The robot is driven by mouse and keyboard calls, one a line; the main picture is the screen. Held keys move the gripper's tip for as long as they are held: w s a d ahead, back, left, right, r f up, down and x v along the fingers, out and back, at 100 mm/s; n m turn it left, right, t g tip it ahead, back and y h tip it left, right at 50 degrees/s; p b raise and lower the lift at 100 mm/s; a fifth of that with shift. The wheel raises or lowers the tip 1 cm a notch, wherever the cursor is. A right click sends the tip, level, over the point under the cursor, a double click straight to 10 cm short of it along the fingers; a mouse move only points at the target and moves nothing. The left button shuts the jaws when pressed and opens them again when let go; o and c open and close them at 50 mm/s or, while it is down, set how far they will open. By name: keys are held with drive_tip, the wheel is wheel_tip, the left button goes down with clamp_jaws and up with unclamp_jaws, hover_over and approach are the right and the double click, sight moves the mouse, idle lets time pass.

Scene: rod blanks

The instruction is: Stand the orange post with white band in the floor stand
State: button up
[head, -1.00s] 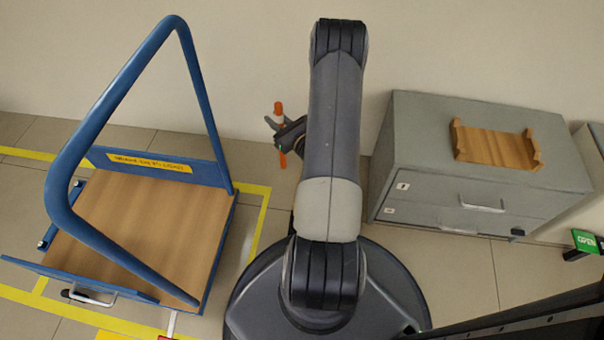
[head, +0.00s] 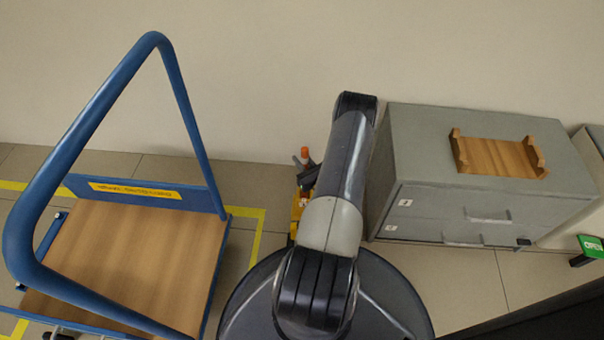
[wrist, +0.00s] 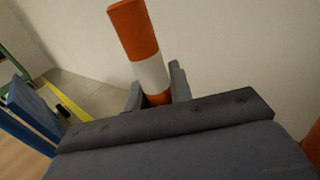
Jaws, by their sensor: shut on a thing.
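The orange post with a white band (wrist: 152,72) stands up between my gripper's fingers in the wrist view, leaning a little in the picture. My gripper (wrist: 158,90) is shut on it below the white band. In the head view the post's orange top (head: 304,151) shows just above my gripper (head: 305,172), left of my arm. A yellow object (head: 297,207), perhaps the floor stand, shows below the gripper and is partly hidden by my arm. The post's lower end is hidden, so I cannot tell whether it touches the yellow object.
A blue cart (head: 120,270) with a wooden deck and tall tube handle stands at the left. A grey drawer cabinet (head: 470,205) carrying a wooden tray (head: 497,155) stands at the right. The wall is close behind my gripper. Some floor is clear between cart and arm.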

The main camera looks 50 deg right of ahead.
drive_tip(key=shift+f+b, duration=0.85)
drive_tip(key=shift+f, duration=1.7)
drive_tip(key=shift+f, duration=0.2)
drive_tip(key=o, duration=0.8)
drive_tip(key=shift+c, duration=0.2)
drive_tip(key=shift+r, duration=0.1)
